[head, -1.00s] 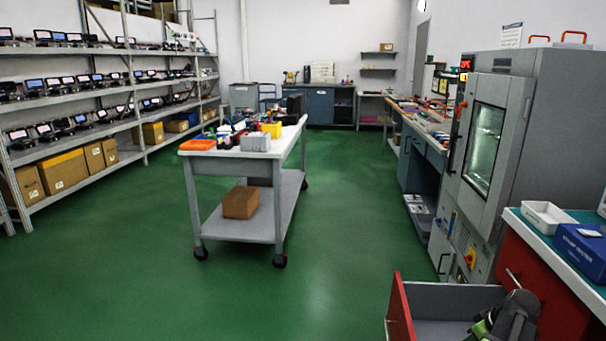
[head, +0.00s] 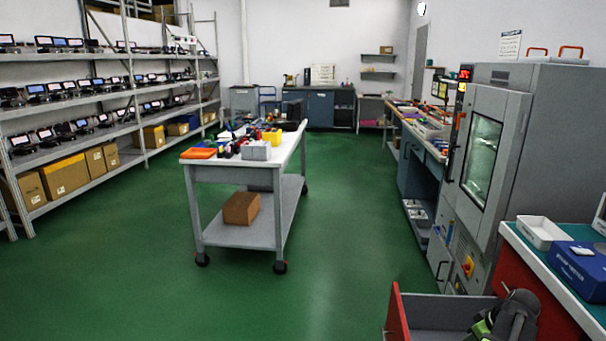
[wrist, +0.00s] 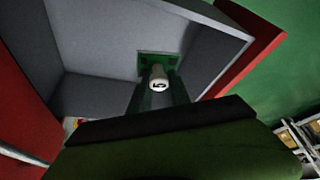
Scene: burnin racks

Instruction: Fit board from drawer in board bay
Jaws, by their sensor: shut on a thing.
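In the wrist view, a small green board (wrist: 146,62) shows inside the grey drawer, with a white round knob (wrist: 158,84) bearing a dark mark standing up from it. My gripper (wrist: 160,98) is shut on this knob, and its dark fingers hide part of the board. The open drawer (head: 397,315) with its red front is at the bottom right of the head view. My dark arm end (head: 513,318) hangs at its right part, and the board is hidden there. I cannot pick out the board bay.
A red bench (head: 545,290) with a white tray (head: 541,232) and a blue box (head: 580,268) stands at the right. Behind it is a grey oven cabinet (head: 520,150). A trolley (head: 205,173) stands mid-room. The green floor between them is clear.

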